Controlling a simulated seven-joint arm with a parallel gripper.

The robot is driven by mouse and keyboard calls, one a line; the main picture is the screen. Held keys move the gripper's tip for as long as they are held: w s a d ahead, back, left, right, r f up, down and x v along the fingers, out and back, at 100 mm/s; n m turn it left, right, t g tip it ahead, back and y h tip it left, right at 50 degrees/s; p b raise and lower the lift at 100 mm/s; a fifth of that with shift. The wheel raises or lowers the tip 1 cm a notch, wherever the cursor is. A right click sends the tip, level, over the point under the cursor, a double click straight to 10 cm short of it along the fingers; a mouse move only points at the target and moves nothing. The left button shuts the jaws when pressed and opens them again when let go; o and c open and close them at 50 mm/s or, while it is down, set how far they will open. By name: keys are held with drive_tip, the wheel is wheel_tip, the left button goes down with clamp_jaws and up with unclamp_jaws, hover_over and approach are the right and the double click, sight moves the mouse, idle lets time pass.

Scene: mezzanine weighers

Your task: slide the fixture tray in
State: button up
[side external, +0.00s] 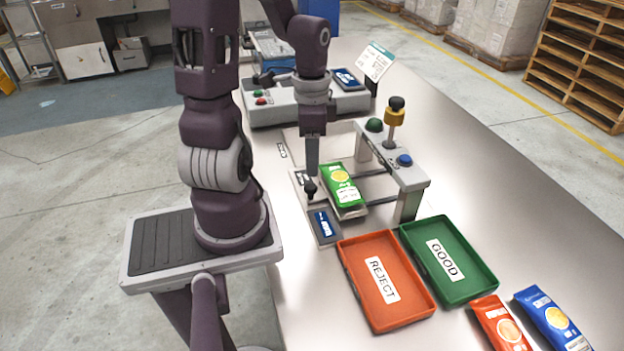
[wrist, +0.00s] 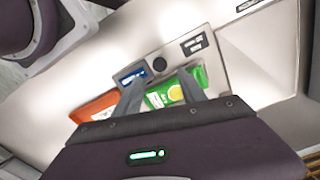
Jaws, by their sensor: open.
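The fixture tray (side external: 352,212) is a light plate with a green packet (side external: 341,186) lying on it. It sits at the front left of a grey frame with rails (side external: 378,173), and the packet lies mostly outside the arch. A black knob (side external: 310,189) stands at the tray's left side. My gripper (side external: 311,174) points down just above or at the knob. In the wrist view my gripper (wrist: 158,84) has its fingers apart, with the knob (wrist: 159,64) and green packet (wrist: 172,91) beyond them. Whether the knob is between the fingertips I cannot tell.
A red REJECT tray (side external: 362,261) and a green GOOD tray (side external: 436,247) lie in front. A red packet (side external: 499,325) and blue packet (side external: 553,320) lie right. The frame carries a blue button (side external: 404,160) and a plunger (side external: 395,115). A grey weigher (side external: 283,103) stands behind.

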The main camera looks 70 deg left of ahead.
sight(312, 186)
wheel_tip(312, 186, down, 7)
drive_tip(key=shift+f, duration=0.1)
clamp_jaws()
idle(0.4)
idle(1.2)
